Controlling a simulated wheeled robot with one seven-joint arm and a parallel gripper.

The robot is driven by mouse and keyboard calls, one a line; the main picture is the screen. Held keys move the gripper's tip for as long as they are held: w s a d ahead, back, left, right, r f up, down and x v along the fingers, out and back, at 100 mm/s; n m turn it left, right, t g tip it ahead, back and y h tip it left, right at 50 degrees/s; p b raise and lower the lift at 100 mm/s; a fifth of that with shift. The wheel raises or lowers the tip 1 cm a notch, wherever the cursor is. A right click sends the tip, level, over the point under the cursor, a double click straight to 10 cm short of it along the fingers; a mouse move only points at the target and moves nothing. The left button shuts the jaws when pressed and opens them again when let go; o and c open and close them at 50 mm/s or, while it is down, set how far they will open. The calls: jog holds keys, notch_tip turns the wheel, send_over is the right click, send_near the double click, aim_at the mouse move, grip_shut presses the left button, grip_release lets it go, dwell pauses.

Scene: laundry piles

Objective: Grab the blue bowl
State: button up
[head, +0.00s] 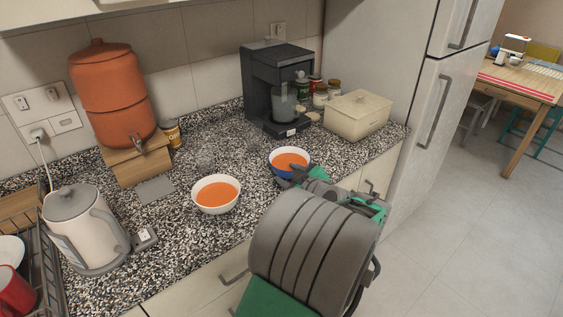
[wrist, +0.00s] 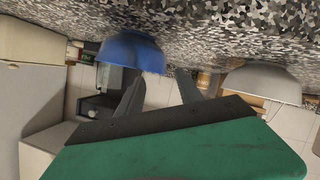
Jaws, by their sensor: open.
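The blue bowl (head: 273,165) has a white inside, holds something orange and sits upright on the speckled counter near its front edge. My gripper (head: 291,180) is at the near side of this bowl, and its dark fingers partly cover the bowl's front. In the wrist view, which looks upside down, the blue bowl (wrist: 128,52) is at upper left, by the tip of the left finger. My gripper (wrist: 161,72) is open there, with nothing between its fingers. I cannot tell whether a finger touches the bowl.
A white bowl (head: 216,208) with orange contents stands left of the blue one, also in the wrist view (wrist: 262,84). A coffee machine (head: 262,85) and a beige box (head: 357,115) stand behind. A kettle (head: 83,228) is at left. The counter (head: 225,160) between the bowls is clear.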

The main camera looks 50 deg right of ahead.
aim_at(279, 170)
jog(key=p+x, duration=0.2)
jog(key=x, duration=0.6)
jog(key=shift+w+a, duration=0.1)
jog(key=shift+a, duration=0.1)
grip_shut()
jog(key=shift+a, duration=0.1)
dwell(0.8)
